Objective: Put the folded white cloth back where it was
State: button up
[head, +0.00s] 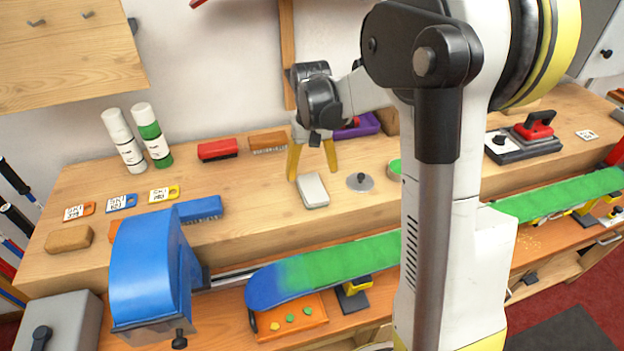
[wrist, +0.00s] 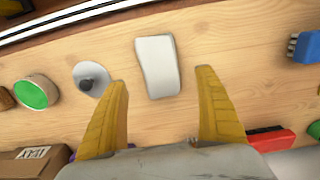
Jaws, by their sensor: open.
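The folded white cloth (head: 312,190) lies flat on the wooden bench, a small pale block shape with rounded edges. It also shows in the wrist view (wrist: 158,66), just beyond and between my fingertips. My gripper (head: 312,160) is above the bench at the back side of the cloth, with its two yellow fingers spread and nothing between them. In the wrist view my gripper (wrist: 166,82) is open, one finger on each side of the cloth's near end. I cannot tell how high the fingertips are above the bench.
A grey disc with a knob (head: 360,182) lies just right of the cloth. A red brush (head: 218,150) and a brown brush (head: 268,142) are behind left, a purple item (head: 360,126) behind. A green-and-blue snowboard (head: 330,267) runs along the front.

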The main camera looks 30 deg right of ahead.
aim_at(312, 187)
jog(key=s+a+r+n+t+p, duration=0.1)
jog(key=s+a+r+t, duration=0.1)
jog(key=s+a+r, duration=0.3)
jog(key=s+a+r+t, duration=0.1)
jog(key=s+r, duration=0.3)
jog(key=r, duration=0.3)
jog(key=s+a+n+t, duration=0.1)
jog(key=s+a+t, duration=0.3)
jog(key=s, duration=0.5)
jog(key=shift+s+a+f, duration=0.25)
jog(key=shift+s+a, duration=0.15)
jog(key=shift+a, duration=0.15)
